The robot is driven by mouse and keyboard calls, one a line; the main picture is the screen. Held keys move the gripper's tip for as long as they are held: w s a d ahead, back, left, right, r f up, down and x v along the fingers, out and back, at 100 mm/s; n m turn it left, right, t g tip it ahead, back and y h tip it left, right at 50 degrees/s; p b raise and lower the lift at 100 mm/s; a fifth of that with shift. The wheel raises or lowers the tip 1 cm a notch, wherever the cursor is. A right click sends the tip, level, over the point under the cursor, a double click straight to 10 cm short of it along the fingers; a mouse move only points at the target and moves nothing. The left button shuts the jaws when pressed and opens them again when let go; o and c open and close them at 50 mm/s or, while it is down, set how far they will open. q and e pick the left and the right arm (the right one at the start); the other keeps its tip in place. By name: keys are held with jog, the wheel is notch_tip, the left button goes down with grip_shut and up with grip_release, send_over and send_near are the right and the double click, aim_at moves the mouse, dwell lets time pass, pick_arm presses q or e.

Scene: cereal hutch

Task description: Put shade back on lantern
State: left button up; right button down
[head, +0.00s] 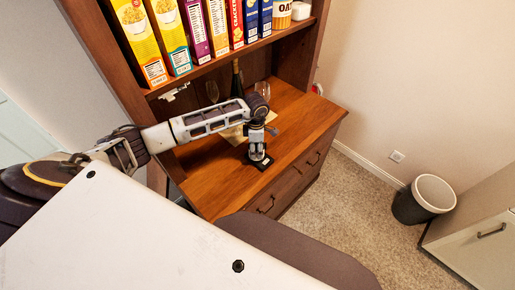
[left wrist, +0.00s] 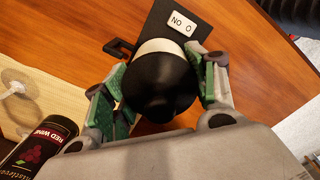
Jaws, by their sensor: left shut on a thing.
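The lantern (head: 262,165) stands on the wooden counter of the hutch, under my left gripper (head: 258,153). In the left wrist view its dark base plate (left wrist: 152,25) carries a white label reading "NO 0", and a white band (left wrist: 160,46) shows above the base. The black domed shade (left wrist: 158,88) is over the white band. My left gripper (left wrist: 160,88) is shut on the shade, with green-padded fingers on both sides. From above I cannot tell whether the shade touches the lantern body. My right gripper is not in view.
A red wine bottle (left wrist: 38,152) and a wine glass (left wrist: 16,88) are left of the lantern, with a pale mat (left wrist: 55,95) beneath. Cereal boxes (head: 137,40) line the shelf above. The counter's right part (head: 305,112) is clear. A bin (head: 424,199) stands on the floor.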

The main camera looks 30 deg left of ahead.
pick_arm(q)
jog(key=shift+w+a+r+b, duration=0.1)
jog(key=shift+w+a+b, duration=0.2)
jog(key=shift+a, duration=0.1)
dwell(0.4)
